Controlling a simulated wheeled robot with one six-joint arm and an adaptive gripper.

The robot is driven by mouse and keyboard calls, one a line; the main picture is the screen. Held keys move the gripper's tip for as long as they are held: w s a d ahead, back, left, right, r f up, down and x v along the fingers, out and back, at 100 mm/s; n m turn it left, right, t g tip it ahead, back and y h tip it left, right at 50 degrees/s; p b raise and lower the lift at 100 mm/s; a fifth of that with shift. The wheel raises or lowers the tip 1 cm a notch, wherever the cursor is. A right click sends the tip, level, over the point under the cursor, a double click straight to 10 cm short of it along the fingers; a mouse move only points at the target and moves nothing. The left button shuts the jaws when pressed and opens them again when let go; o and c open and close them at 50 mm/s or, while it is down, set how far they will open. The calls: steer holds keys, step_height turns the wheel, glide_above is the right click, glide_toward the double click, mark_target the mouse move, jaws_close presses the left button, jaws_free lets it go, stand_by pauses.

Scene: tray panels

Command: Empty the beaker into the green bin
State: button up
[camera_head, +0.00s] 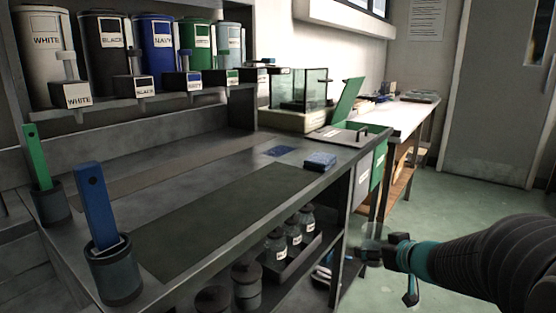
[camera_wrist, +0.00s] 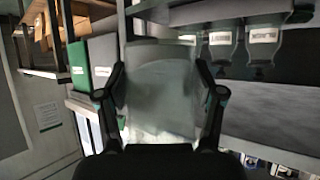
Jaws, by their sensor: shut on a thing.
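My gripper (camera_head: 388,250) is at the lower right in the head view, in front of the bench's right end. It is shut on a clear beaker (camera_head: 373,239). In the wrist view the beaker (camera_wrist: 160,85) fills the middle, between the two dark fingers; its contents cannot be made out. The green bin (camera_head: 378,164) hangs at the bench's right end, with its green lid (camera_head: 348,100) raised. It also shows in the wrist view (camera_wrist: 79,66) at the upper left, apart from the beaker.
A grey bin (camera_head: 362,183) stands beside the green bin, its lid down. Several labelled bottles (camera_head: 292,231) sit on a tray under the bench. A glass tank (camera_head: 301,92) stands behind. The floor (camera_head: 450,180) to the right is clear.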

steer(key=w+a+f, duration=0.2)
steer(key=a+f, duration=0.1)
steer(key=f, duration=0.4)
steer(key=w+a+f, duration=0.2)
steer(key=a+f, duration=0.2)
steer(key=f, duration=0.3)
steer(key=shift+w+a+f, duration=0.25)
steer(key=shift+w, duration=0.05)
